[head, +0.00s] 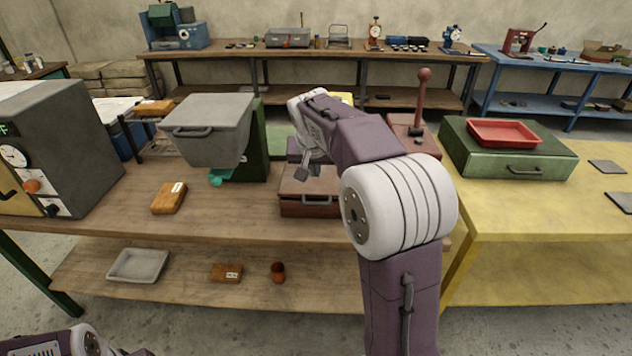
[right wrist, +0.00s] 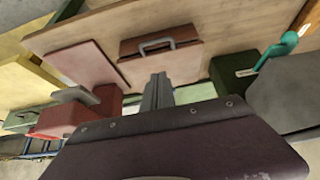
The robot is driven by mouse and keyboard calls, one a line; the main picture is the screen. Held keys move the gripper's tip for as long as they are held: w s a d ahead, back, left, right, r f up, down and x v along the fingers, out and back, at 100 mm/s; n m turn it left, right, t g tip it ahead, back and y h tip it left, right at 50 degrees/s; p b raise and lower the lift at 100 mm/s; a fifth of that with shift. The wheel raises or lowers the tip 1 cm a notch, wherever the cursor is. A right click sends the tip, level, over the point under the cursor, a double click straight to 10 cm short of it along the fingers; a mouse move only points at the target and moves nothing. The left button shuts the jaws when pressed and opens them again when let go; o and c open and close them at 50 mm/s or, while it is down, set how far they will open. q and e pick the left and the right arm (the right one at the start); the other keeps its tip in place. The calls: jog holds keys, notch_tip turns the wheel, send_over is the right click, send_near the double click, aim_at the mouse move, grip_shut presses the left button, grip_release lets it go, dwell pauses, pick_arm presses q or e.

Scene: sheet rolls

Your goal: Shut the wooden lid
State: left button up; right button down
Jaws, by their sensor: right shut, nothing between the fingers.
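A brown wooden box with a grey front handle (head: 317,202) stands on the wooden bench. Its wooden lid (head: 322,183) appears to lie flat or nearly flat on top; I cannot tell whether a gap is left. The box front also shows in the right wrist view (right wrist: 183,37). My right gripper (head: 307,172) is shut and empty, over the top of the box in the head view. In the right wrist view its fingers (right wrist: 157,92) point toward the box; contact cannot be made out. My right arm hides part of the box's right side. My left gripper is out of view.
A grey hopper (head: 207,130) on a green stand is left of the box. A red lever press (head: 420,115) is right behind. A green case with a red tray (head: 503,132) stands on the yellow table. An orange package (head: 169,198) lies on the bench.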

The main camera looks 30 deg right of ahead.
jog(key=b, duration=0.1)
send_over(316, 205)
notch_tip(316, 205, down, 8)
jog(key=shift+w+r, duration=0.15)
notch_tip(316, 205, down, 4)
jog(key=shift+r+b, duration=0.1)
jog(key=shift+b, duration=0.4)
jog(key=shift+s+a+f, duration=0.1)
jog(key=shift+s+f, duration=0.1)
jog(key=shift+f, duration=0.15)
jog(key=shift+f, duration=0.1)
notch_tip(316, 205, down, 2)
jog(key=shift+s+f+b, duration=0.1)
jog(key=shift+s+b, duration=0.05)
jog(key=shift+b, duration=0.9)
jog(key=shift+s+a+r, duration=0.15)
jog(key=shift+s+r, duration=0.05)
jog(key=r+p, duration=0.5)
jog(key=shift+w+d, duration=0.3)
jog(key=shift+w, duration=0.1)
jog(key=v, duration=0.9)
jog(key=shift+s+a+f, duration=0.2)
jog(key=shift+s+a, duration=0.25)
